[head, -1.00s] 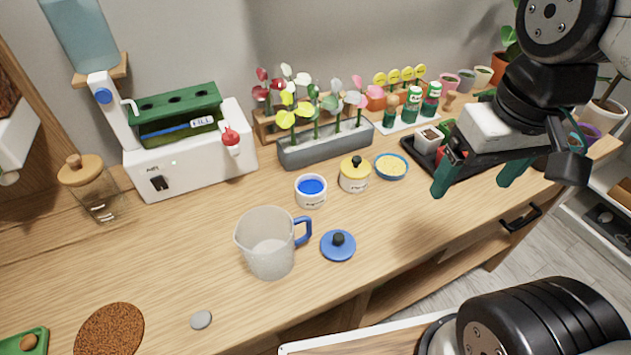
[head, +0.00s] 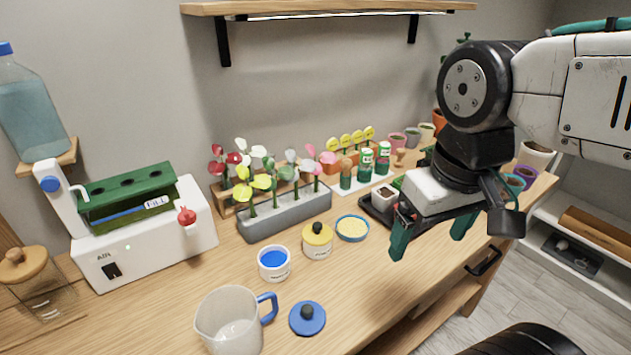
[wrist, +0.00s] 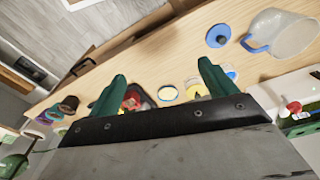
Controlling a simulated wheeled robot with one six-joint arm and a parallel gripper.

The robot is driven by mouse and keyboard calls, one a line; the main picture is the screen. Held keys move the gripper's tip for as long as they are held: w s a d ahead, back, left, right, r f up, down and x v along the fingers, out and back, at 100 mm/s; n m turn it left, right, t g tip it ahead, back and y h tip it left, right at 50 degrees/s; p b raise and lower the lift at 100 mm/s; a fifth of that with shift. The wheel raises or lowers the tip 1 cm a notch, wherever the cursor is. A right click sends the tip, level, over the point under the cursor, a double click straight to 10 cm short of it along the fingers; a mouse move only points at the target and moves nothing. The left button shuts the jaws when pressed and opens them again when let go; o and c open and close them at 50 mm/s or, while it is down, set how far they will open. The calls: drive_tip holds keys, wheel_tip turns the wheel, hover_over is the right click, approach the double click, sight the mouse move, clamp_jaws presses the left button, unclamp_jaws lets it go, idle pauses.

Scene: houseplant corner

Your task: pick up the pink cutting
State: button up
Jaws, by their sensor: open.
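The pink cutting (head: 327,157) has rounded pink leaves and stands at the right end of a grey trough (head: 285,214) in the head view. Yellow, pale green and greyish cuttings stand in the same trough to its left. My gripper (head: 430,232) is open and empty, to the right of the trough and above the front part of the bench. Its two green fingers are spread wide, and nothing is between them. The fingers also show in the wrist view (wrist: 160,80), over the bench. I cannot make out the pink cutting in the wrist view.
A blue-rimmed bowl (head: 353,228), yellow-lidded jar (head: 317,241), blue-filled cup (head: 274,264), blue lid (head: 307,318) and jug (head: 230,325) stand in front of the trough. A wooden stand (head: 225,197) with red and white cuttings is behind. A wall shelf (head: 330,8) hangs above.

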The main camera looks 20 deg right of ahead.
drive_tip(key=c, duration=0.5)
drive_tip(key=shift+w+f, duration=0.1)
drive_tip(key=shift+f, duration=0.15)
drive_tip(key=c, duration=0.5)
drive_tip(key=shift+g, duration=0.8)
drive_tip(key=w, duration=0.3)
drive_tip(key=w+f, duration=0.1)
drive_tip(key=w, duration=0.2)
drive_tip(key=w+a, duration=0.1)
drive_tip(key=w, duration=0.2)
drive_tip(key=shift+w+f, duration=0.25)
drive_tip(key=shift+f, duration=0.15)
drive_tip(key=t, duration=0.5)
hover_over(317, 165)
drive_tip(key=s, duration=0.2)
drive_tip(key=f, duration=0.2)
drive_tip(key=shift+m, duration=0.3)
drive_tip(key=shift+s+x, duration=0.15)
drive_tip(key=shift+x, duration=1.7)
drive_tip(key=shift+s+x, duration=0.15)
drive_tip(key=shift+x, duration=1.7)
